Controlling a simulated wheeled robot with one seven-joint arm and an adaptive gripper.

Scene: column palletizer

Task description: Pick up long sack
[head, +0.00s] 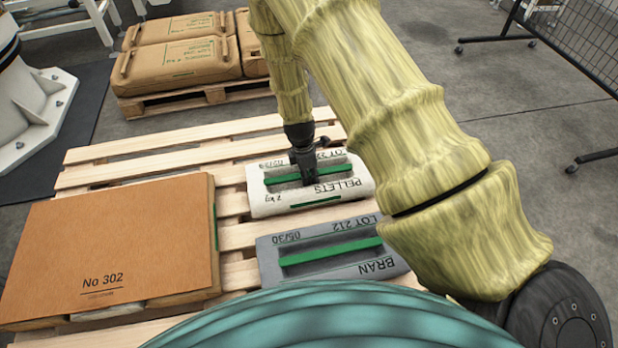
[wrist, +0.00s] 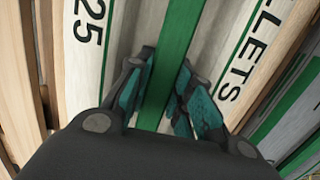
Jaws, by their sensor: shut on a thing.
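The white sack marked PELLETS (head: 283,202) lies flat on the wooden pallet (head: 130,146), with a raised green strip along its top. My gripper (head: 309,178) points down at the middle of this sack. In the wrist view, my gripper (wrist: 163,98) has its teal finger pads on both sides of the green strip (wrist: 178,40), shut on it. The white sack top (wrist: 218,35) shows on both sides of the strip. The sack appears to rest on the pallet; any gap under it is hidden.
A grey BRAN sack (head: 301,269) lies just in front of the white sack. A brown flat stack marked No 302 (head: 110,235) sits to the left. Brown sacks (head: 182,62) lie on a pallet behind. A mesh cart (head: 575,40) stands at right; open floor lies between.

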